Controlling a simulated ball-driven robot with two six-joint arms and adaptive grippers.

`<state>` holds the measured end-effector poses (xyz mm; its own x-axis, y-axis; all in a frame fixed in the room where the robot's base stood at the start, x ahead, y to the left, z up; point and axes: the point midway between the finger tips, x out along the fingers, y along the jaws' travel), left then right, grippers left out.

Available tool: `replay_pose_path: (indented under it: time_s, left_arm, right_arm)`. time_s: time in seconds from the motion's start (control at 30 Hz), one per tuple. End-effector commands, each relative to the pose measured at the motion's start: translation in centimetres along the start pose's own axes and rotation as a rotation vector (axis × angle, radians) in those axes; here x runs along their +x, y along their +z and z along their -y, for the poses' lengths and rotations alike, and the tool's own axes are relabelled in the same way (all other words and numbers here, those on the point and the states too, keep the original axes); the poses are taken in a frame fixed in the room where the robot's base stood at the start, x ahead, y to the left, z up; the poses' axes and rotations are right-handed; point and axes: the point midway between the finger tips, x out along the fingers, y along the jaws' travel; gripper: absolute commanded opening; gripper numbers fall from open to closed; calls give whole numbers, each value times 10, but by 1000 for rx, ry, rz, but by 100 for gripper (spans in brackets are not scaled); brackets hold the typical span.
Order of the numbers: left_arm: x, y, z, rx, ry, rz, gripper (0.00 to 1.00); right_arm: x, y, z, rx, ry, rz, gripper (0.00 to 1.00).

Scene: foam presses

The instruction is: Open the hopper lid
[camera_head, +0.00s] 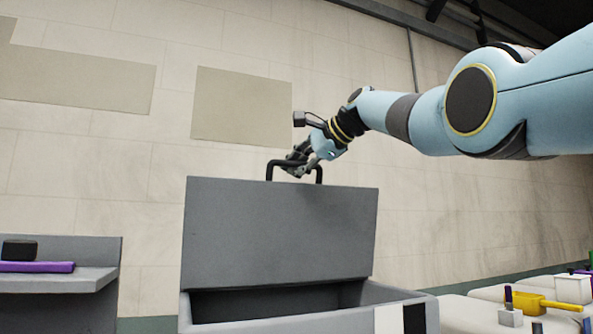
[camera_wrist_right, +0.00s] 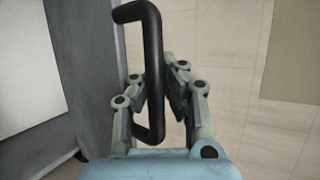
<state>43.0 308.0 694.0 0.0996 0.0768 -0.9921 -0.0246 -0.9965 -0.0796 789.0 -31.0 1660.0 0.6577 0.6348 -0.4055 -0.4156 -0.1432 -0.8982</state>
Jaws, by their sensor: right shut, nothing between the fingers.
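The grey hopper lid (camera_head: 280,230) stands raised and steep over the grey hopper (camera_head: 290,317), with a dark gap below it. A black bar handle (camera_head: 319,175) sits at the lid's upper edge. My right gripper (camera_head: 297,163) is at the handle, its fingers shut. In the right wrist view the handle (camera_wrist_right: 150,35) runs lengthwise past the fingers (camera_wrist_right: 157,85), close to them; whether they touch is unclear. The lid (camera_wrist_right: 85,60) fills the left of that view. My left gripper is not in view.
A grey shelf (camera_head: 100,285) at left holds a purple bar (camera_head: 37,267) and a dark block (camera_head: 20,250). A plain wall stands behind.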

Motion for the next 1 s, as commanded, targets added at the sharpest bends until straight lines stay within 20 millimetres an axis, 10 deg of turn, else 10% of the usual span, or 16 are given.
replay_pose_path:
  time_s: [0.3,0.6,1.0]
  left_arm:
    - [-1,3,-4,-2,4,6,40]
    - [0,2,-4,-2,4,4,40]
    - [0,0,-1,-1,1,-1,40]
  right_arm:
    - [-4,4,10,-7,-17,3,0]
    - [-3,4,7,-5,-13,2,38]
    - [-5,1,4,-2,-8,2,38]
